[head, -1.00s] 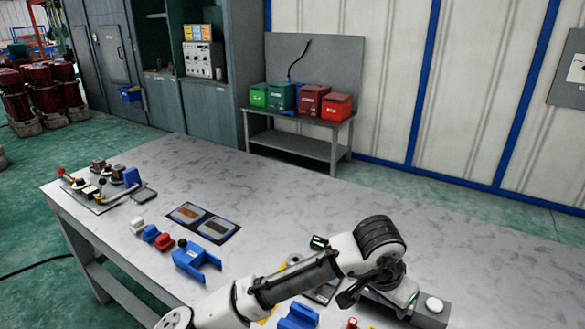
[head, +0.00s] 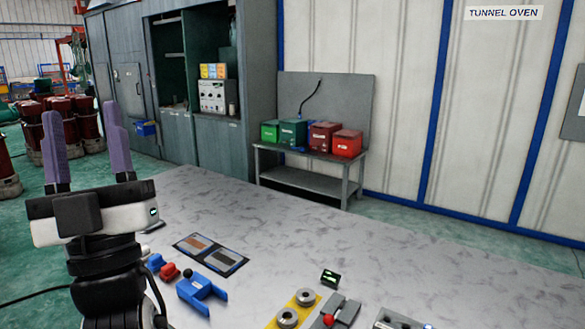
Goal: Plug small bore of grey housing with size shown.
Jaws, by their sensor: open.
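My gripper (head: 83,115) is raised at the left, its two purple fingers pointing up, apart and empty. A small dark display (head: 330,278) with green lit marks stands on the bench; its reading is too small to make out. A grey piece with a red knob (head: 328,320) is cut by the bottom edge. Another grey block (head: 398,321) is cut off right of it. I cannot tell which is the grey housing, and no small bore shows clearly.
A blue fixture (head: 203,291), a red piece (head: 168,271) and a blue piece (head: 155,261) lie near a dark two-panel card (head: 210,253). The grey bench (head: 330,235) is clear behind them. Coloured boxes stand on a side table (head: 305,178).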

